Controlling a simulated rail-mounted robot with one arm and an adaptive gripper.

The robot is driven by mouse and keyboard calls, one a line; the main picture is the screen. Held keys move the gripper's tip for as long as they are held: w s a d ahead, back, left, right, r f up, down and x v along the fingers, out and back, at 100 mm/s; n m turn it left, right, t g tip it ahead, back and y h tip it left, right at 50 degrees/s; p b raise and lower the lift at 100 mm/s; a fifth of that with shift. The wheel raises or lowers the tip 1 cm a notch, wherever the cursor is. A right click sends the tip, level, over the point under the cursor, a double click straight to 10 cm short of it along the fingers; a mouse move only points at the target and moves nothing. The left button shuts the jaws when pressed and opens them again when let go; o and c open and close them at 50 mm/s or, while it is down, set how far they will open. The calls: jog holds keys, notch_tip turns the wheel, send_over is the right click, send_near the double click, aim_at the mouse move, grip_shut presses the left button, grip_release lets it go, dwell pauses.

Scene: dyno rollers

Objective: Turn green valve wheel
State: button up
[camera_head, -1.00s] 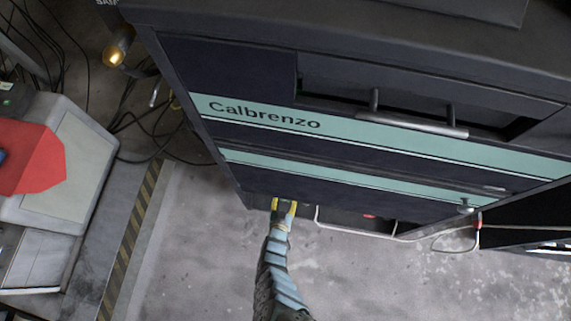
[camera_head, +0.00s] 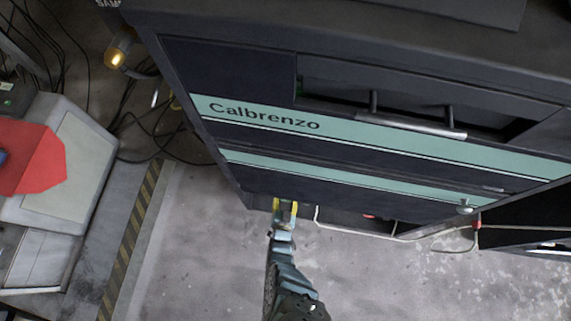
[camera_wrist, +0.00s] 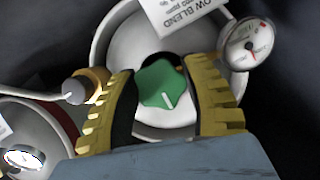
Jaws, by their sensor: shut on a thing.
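The green valve wheel (camera_wrist: 158,84) is a small lobed knob with a pale mark, on top of a whitish cylinder (camera_wrist: 117,38) in the wrist view. My gripper (camera_wrist: 163,78) has its yellow ridged fingers on either side of the wheel and is shut on it. In the head view my gripper (camera_head: 284,207) reaches down by the lower edge of the dark cabinet. The wheel cannot be made out there.
A round gauge (camera_wrist: 248,43) and a brass fitting (camera_wrist: 88,86) flank the wheel. Another cylinder with a gauge (camera_wrist: 24,157) stands lower left. The dark Calbrenzo cabinet (camera_head: 340,160) overhangs this spot. Open grey floor (camera_head: 200,255) lies in front.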

jog(key=o, duration=1.2)
jog(key=shift+s+d, duration=0.1)
jog(key=shift+s, duration=0.3)
jog(key=shift+s+r, duration=0.1)
jog(key=shift+r, duration=0.1)
jog(key=shift+s+a, duration=0.25)
jog(key=shift+s, duration=0.1)
jog(key=s, duration=0.7)
jog(key=s+a, duration=0.1)
jog(key=s, duration=0.3)
jog(key=shift+s, duration=0.2)
